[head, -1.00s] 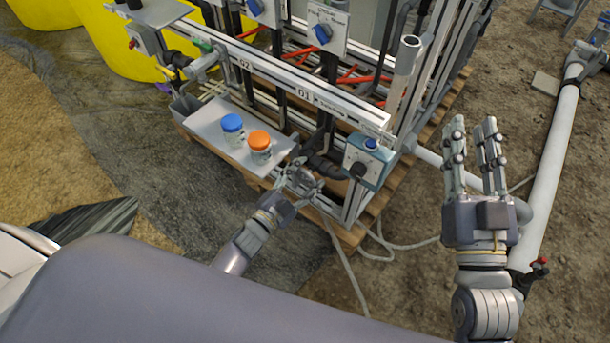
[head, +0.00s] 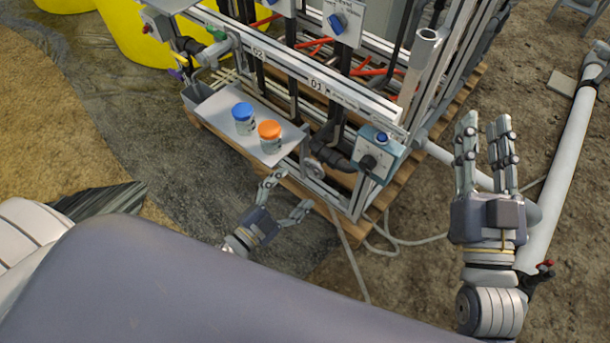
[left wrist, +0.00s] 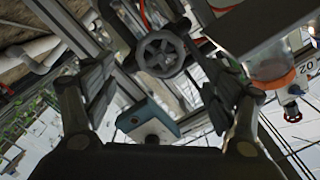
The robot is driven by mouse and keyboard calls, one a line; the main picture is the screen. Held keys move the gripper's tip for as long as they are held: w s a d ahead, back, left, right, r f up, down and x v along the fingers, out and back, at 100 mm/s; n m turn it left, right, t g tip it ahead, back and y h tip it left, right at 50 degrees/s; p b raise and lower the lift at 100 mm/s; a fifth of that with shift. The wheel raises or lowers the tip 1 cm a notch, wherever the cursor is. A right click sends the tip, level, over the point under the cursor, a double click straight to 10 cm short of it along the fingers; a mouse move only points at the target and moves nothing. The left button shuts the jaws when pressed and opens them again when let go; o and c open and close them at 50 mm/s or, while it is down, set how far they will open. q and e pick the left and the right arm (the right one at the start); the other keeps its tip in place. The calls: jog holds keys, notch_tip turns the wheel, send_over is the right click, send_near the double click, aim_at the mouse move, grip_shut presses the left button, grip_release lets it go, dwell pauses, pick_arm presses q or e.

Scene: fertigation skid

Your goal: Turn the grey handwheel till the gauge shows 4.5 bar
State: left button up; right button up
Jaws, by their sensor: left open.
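The grey handwheel (left wrist: 162,54) is a round spoked wheel facing the left wrist camera, in the upper middle of that view. In the head view it shows small and dark (head: 313,168) at the skid's lower front, beside the end of the shelf. My left gripper (head: 287,194) is open and empty, apart from the wheel and in front of it. In the left wrist view its fingers (left wrist: 162,88) stand spread on either side below the wheel. My right gripper (head: 485,125) is raised at the right, fingers apart, empty. I cannot make out the gauge or its reading.
A shelf (head: 217,108) holds a blue-lidded jar (head: 243,119) and an orange-lidded jar (head: 270,136). A teal box with a black knob (head: 378,153) is mounted right of the wheel. A white pipe (head: 560,155) runs along the right. Hoses lie on the ground.

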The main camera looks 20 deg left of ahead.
pick_arm(q)
jog(key=shift+v, duration=1.55)
dwell(1.0)
